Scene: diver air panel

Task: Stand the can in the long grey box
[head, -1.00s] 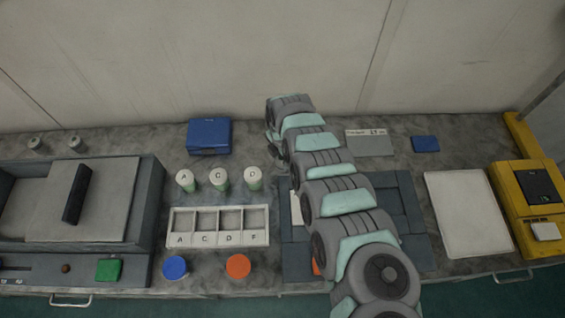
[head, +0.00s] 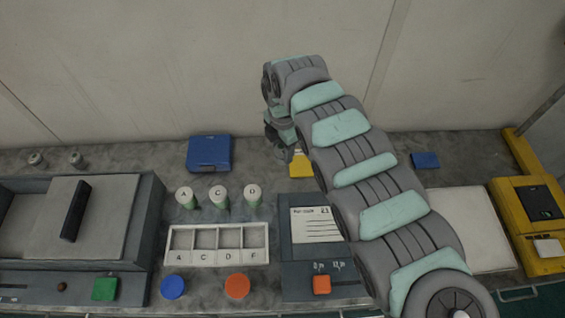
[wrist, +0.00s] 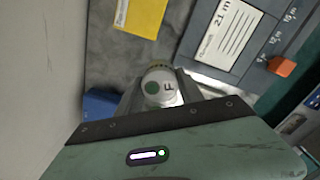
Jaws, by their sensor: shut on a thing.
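My gripper (head: 283,140) is above the back of the bench, left of my arm in the head view. In the wrist view my gripper (wrist: 158,92) is shut on a can (wrist: 160,83) with a white top marked F and a green dot. The can's lower part is hidden from the wrist camera, and I cannot make it out clearly in the head view. The long pale grey box (head: 216,261) is at the front, left of my gripper. Its compartments are marked A, C, D and F and look empty.
Cans marked A (head: 186,197), C (head: 219,196) and D (head: 253,195) stand in a row behind the box. A blue case (head: 209,153) is farther back. A dark panel (head: 295,262) with an orange slider is right of the box. Blue (head: 173,287) and orange (head: 237,286) discs lie in front.

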